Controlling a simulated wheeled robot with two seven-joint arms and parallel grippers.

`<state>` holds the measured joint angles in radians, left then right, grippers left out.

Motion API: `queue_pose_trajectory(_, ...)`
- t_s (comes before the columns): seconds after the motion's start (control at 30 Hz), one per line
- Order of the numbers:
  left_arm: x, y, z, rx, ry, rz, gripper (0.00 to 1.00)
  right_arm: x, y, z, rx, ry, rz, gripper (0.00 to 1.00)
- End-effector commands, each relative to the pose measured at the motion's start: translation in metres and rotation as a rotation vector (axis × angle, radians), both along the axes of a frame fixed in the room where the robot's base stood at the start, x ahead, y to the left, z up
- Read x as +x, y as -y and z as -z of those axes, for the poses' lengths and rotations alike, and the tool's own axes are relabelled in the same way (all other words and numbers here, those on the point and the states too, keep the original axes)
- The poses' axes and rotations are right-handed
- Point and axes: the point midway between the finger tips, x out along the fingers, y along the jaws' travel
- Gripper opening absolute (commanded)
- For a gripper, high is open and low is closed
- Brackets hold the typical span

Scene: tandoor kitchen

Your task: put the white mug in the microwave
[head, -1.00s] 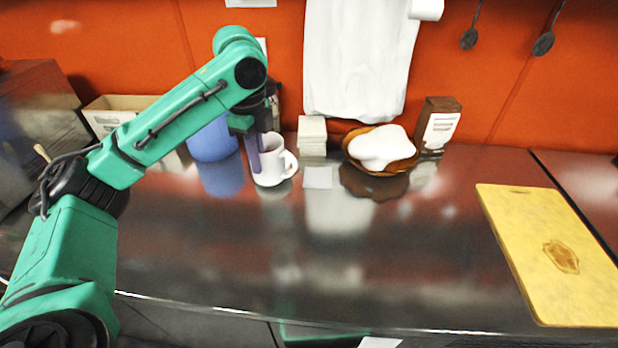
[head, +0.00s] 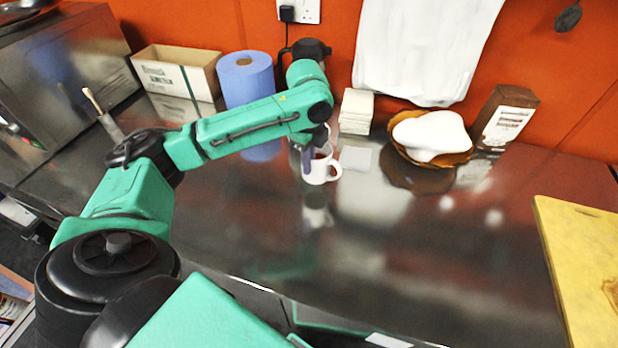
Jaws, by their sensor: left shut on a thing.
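The white mug (head: 323,172) is upright near the middle of the head view, its handle pointing right. My left gripper (head: 308,163) is shut on the mug's left wall, with one purple-grey finger showing outside it. A gap between the mug and its reflection suggests that it hangs just above the counter. A steel box-shaped appliance (head: 62,72), which looks like the microwave, stands at the far left; its front is only partly in view, and I cannot tell whether its door is open. My right gripper is not in view.
Along the wall stand a cardboard box (head: 178,75), a blue paper roll (head: 246,80), a dark jug (head: 309,50), a napkin stack (head: 356,110), a bowl (head: 432,150) and a brown carton (head: 503,118). A brush (head: 105,118) is near the appliance. The front counter (head: 400,260) is clear.

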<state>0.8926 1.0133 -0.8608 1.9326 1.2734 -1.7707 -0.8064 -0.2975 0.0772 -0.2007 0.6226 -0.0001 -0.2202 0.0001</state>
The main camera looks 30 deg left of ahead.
Motion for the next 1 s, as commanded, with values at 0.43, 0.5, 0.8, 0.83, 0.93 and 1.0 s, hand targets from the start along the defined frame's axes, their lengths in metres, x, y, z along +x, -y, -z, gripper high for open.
queue_pose_trajectory(0.43, 0.000, 0.000, 0.060, 0.001, 0.003, 0.001, 0.00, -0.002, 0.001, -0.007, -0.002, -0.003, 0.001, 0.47)
queue_pose_trajectory(0.5, 0.001, 0.000, 0.061, 0.001, 0.005, 0.001, 0.00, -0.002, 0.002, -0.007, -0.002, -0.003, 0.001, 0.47)
queue_pose_trajectory(0.8, 0.000, 0.000, 0.064, 0.000, 0.001, 0.001, 0.30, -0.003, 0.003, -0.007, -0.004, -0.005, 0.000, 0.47)
queue_pose_trajectory(0.83, 0.000, 0.000, 0.064, 0.000, 0.001, 0.001, 0.37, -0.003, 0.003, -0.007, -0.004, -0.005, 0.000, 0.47)
queue_pose_trajectory(0.93, 0.000, 0.000, 0.064, 0.000, 0.001, 0.001, 0.37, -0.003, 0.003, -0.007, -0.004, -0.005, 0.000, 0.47)
queue_pose_trajectory(1.0, 0.000, 0.000, 0.064, 0.000, 0.001, 0.001, 0.37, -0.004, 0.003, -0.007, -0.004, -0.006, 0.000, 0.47)
